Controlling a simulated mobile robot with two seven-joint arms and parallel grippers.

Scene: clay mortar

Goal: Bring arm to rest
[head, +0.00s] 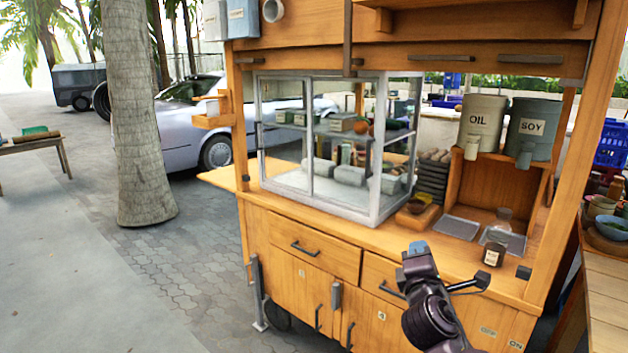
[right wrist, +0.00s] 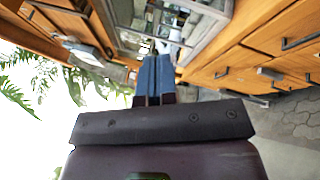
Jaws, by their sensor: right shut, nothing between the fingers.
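My right gripper (head: 416,248) is in front of the wooden food cart, near the front edge of its counter (head: 345,222) in the head view. Its arm comes up from the bottom edge of the picture. In the right wrist view its two blue fingers (right wrist: 155,75) lie side by side, shut and empty. The gripper looks clear of the counter items, but its distance from the cart front is hard to judge. My left gripper is not in the head view.
A glass display case (head: 335,150) stands on the counter. To its right are a small wooden box (head: 416,216), metal trays (head: 460,227), a dark jar (head: 493,254) and OIL (head: 481,122) and SOY (head: 532,128) canisters. Drawers (head: 312,249) face me. Open paving (head: 80,270) lies left.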

